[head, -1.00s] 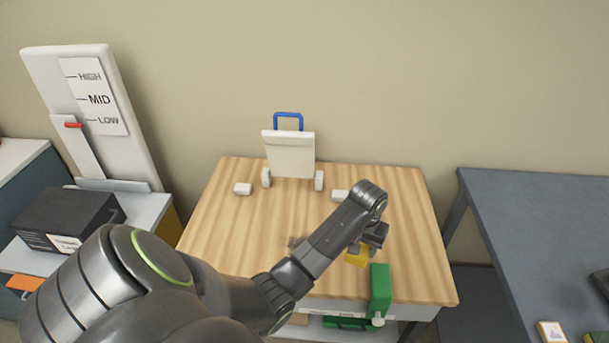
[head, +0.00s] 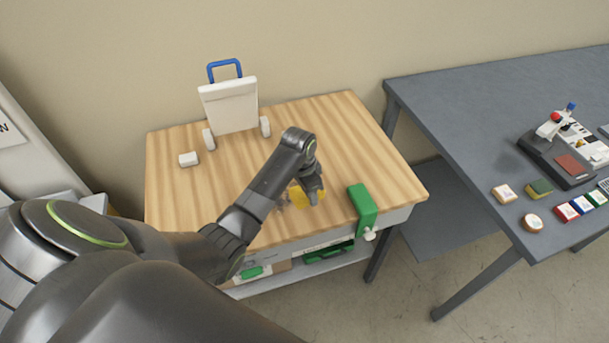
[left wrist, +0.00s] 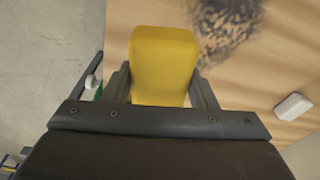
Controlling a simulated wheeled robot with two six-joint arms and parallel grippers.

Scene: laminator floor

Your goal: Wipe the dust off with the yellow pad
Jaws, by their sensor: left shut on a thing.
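My left gripper (head: 314,186) is shut on the yellow pad (head: 298,196), over the right part of the wooden tabletop (head: 340,130). In the left wrist view the pad (left wrist: 163,62) sits between both fingers. A dark smudge of dust (head: 281,202) lies on the wood just left of the pad, partly hidden by my left arm. The dust (left wrist: 230,25) also shows beside the pad in the left wrist view, apart from it. I cannot tell whether the pad touches the wood. My right gripper is not in view.
A white stand with a blue handle (head: 228,103) and a small white block (head: 188,159) stand at the back left. A green clamp-like piece (head: 362,208) sits at the front right edge. A grey table (head: 450,105) with several small items stands to the right.

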